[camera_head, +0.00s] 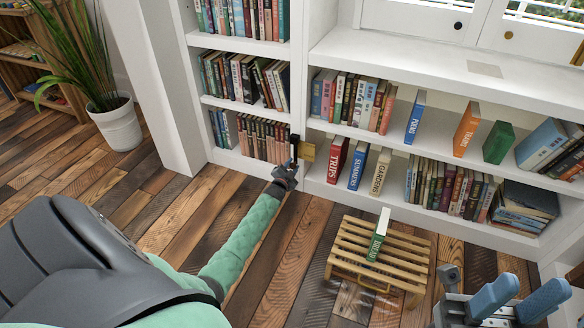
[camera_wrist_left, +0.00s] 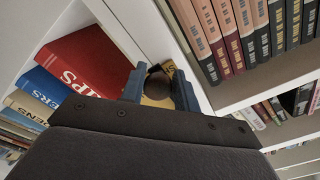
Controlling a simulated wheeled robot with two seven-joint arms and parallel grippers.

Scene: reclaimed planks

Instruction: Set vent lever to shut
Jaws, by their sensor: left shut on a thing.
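The vent lever is a dark handle (camera_head: 294,146) beside a brass plate (camera_head: 308,152) on the upright post of the white bookcase. My left gripper (camera_head: 287,172) reaches it from below and is shut on it. In the left wrist view its dark round end (camera_wrist_left: 157,87) sits between the two blue-grey fingers, with a brass part behind it. The fingers hide some of the lever, and its exact setting cannot be read. My right gripper (camera_head: 515,300) is at the bottom right, its blue fingers apart and empty, far from the lever.
Bookcase shelves (camera_head: 350,128) hold many books, and a red book (camera_wrist_left: 88,62) is close beside my left gripper. A wooden slatted crate (camera_head: 345,245) with a green book (camera_head: 378,235) stands on the plank floor. A potted plant (camera_head: 115,125) stands at the left.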

